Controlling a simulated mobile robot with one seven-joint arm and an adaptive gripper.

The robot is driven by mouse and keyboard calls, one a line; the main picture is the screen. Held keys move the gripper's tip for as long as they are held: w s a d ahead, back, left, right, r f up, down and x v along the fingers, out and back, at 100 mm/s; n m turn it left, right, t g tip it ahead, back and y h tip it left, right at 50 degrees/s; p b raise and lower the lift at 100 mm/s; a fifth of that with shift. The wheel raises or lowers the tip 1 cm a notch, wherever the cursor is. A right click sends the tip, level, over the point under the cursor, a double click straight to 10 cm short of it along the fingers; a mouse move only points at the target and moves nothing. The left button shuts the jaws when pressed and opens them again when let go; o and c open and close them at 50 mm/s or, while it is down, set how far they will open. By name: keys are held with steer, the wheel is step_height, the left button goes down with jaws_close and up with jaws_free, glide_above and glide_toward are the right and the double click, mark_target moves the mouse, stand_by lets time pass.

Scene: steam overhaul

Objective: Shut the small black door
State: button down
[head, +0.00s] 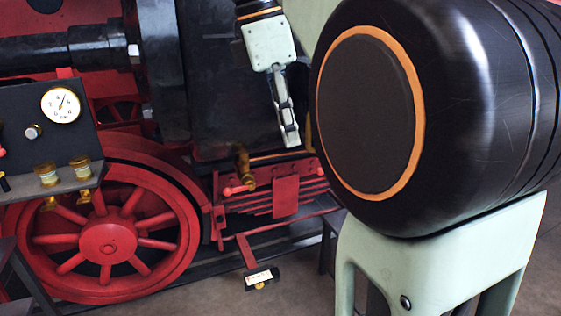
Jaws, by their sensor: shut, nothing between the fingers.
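My gripper (288,137) hangs at the upper middle of the head view, fingers down and together, holding nothing. Behind it is the black side of the locomotive (215,65), a tall dark panel above the red frame. I cannot make out a separate small black door there; its edges, hinges and how far it stands open are not clear. Part of the dark surface is hidden by my gripper and by my own large black arm link on the right. I cannot tell whether the gripper touches the panel.
A red spoked wheel (108,243) stands at lower left. A dark panel with a white gauge (61,105) and brass fittings juts in at the left. A brass valve (243,165) and red springs (285,197) sit below the gripper. A small white label (258,278) is near the floor.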

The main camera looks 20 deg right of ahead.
steer(key=s+d+f, duration=0.1)
steer(key=d+f, duration=0.5)
steer(key=f, duration=0.1)
steer(key=shift+s+f, duration=0.15)
steer(key=shift+f, duration=0.25)
steer(key=shift+d, duration=0.15)
